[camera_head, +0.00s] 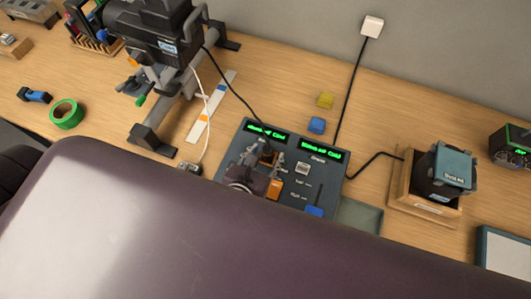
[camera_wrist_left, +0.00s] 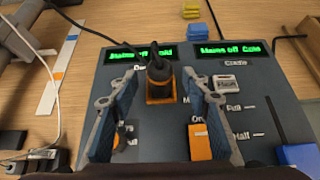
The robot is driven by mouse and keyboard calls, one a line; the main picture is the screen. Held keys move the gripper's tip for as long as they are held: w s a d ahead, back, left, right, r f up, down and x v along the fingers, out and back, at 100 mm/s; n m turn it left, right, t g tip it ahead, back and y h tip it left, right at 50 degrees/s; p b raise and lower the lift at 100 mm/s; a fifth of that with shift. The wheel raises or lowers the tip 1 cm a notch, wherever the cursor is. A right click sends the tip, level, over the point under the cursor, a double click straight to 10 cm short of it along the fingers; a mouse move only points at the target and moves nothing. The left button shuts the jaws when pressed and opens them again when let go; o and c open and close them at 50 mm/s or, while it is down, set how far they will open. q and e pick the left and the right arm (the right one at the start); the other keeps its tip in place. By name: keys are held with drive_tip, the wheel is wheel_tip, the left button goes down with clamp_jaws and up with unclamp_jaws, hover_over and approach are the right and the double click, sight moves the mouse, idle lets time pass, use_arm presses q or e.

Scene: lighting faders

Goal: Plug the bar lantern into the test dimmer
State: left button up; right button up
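The test dimmer (camera_head: 327,171) is a dark grey panel with two green displays in the middle of the bench. The lantern (camera_head: 150,32) is black and stands at the upper left; a black cable runs from it to the panel. In the left wrist view, a black plug (camera_wrist_left: 158,68) stands upright at an orange-rimmed socket (camera_wrist_left: 161,97), its cable rising from the top. Whether it is fully seated is hard to tell. My left gripper (camera_wrist_left: 160,95) is open over the panel (camera_wrist_left: 177,51), its fingers apart on either side of the plug. My right gripper is not in view.
A white cable leads to a connector (camera_head: 189,167) left of the panel. Yellow (camera_head: 325,100) and blue (camera_head: 316,125) blocks lie behind it. A second lantern (camera_head: 446,172) sits in a wooden tray at right. Green tape (camera_head: 67,114) lies at left. A dark purple part covers the foreground.

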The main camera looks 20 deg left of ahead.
use_arm(q)
drive_tip(key=shift+r, duration=0.1)
drive_tip(key=shift+s+r, duration=0.15)
drive_tip(key=v, duration=1.1)
drive_tip(key=shift+s, duration=0.25)
